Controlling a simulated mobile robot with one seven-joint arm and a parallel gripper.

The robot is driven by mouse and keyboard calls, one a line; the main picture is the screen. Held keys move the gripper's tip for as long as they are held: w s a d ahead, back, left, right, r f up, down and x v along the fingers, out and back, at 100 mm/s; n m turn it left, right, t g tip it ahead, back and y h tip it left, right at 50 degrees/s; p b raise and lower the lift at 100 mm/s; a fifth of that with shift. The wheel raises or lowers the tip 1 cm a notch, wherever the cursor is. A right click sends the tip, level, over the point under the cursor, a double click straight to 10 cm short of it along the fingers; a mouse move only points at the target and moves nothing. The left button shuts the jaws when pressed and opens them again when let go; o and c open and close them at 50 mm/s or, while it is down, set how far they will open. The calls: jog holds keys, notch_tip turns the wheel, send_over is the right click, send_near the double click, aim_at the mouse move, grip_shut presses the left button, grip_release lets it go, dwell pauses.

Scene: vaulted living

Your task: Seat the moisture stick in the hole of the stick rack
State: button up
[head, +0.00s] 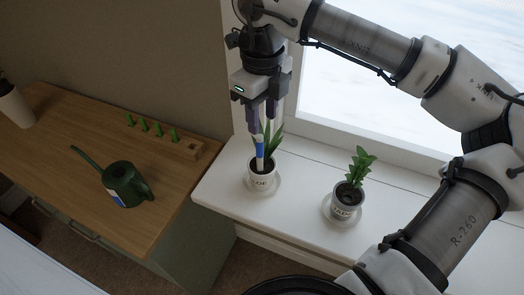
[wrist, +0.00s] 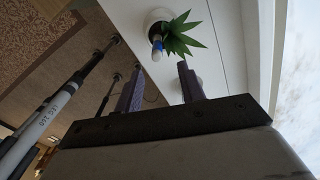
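The moisture stick (head: 260,152), white with a blue band, stands nearly upright in a white pot with a spiky green plant on the windowsill. In the wrist view the stick (wrist: 157,50) shows end-on beside the leaves. My gripper (head: 262,125) points down just above the stick. In the wrist view the fingers (wrist: 160,68) are apart with nothing between them, and the stick lies beyond the tips. The stick rack (head: 193,149) looks like a wooden block on the desk at left; several green pieces stand in a row along it. Its hole is too small to make out clearly.
A second potted plant (head: 349,185) stands on the sill (head: 300,190) to the right. A dark green watering can (head: 124,183) stands on the wooden desk (head: 80,150), in front of the rack. The window is behind the sill.

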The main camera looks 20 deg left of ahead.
aim_at(262, 136)
notch_tip(262, 136, down, 5)
jog(key=shift+f+p, duration=0.15)
jog(key=shift+p, duration=0.2)
jog(key=shift+a+f+p, duration=0.2)
jog(key=shift+f+p, duration=0.4)
jog(key=shift+f, duration=0.8)
jog(key=shift+a+f+p, duration=0.15)
jog(key=shift+f+p, duration=0.4)
jog(key=shift+f, duration=0.85)
grip_shut()
